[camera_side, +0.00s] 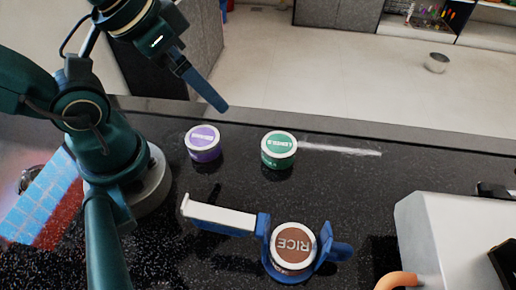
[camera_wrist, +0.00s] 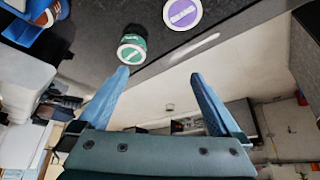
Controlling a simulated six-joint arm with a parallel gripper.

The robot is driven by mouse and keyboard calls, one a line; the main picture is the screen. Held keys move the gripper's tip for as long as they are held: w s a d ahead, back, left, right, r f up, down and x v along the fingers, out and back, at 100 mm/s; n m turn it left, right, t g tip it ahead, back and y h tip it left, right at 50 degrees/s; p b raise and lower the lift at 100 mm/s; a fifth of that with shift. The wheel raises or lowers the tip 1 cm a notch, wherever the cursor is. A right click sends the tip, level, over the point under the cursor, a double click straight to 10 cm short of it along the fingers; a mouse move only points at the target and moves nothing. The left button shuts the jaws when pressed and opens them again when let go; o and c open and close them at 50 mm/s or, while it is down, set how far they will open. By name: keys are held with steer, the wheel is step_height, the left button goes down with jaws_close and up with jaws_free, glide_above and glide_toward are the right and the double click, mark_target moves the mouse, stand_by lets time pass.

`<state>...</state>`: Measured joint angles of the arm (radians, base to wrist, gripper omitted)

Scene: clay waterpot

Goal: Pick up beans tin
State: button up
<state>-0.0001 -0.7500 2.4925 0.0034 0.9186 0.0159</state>
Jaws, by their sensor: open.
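The beans tin (camera_side: 203,146) is a short round tin with a purple and white lid. It stands upright on the dark counter, left of the green tin. In the wrist view its purple lid (camera_wrist: 182,14) shows at the top edge, partly cut off. My gripper (camera_side: 222,106) is above the counter near its back edge, apart from the beans tin and empty. In the side view its fingers overlap. In the wrist view my gripper (camera_wrist: 160,73) has its two blue fingers wide apart, with nothing between them.
A green lentils tin (camera_side: 279,150) stands right of the beans tin. A white appliance (camera_side: 452,238) stands at right. The counter between is mostly clear.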

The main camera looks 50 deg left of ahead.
steer(key=g, duration=1)
glide_toward(203, 136)
steer(key=shift+m, duration=0.4)
steer(key=x, duration=0.4)
steer(key=shift+d+f, duration=0.15)
steer(key=shift+f, duration=0.2)
steer(key=shift+s+f, duration=0.35)
steer(key=shift+f, duration=0.15)
steer(key=shift+x, duration=2.35)
steer(key=c, duration=1.4)
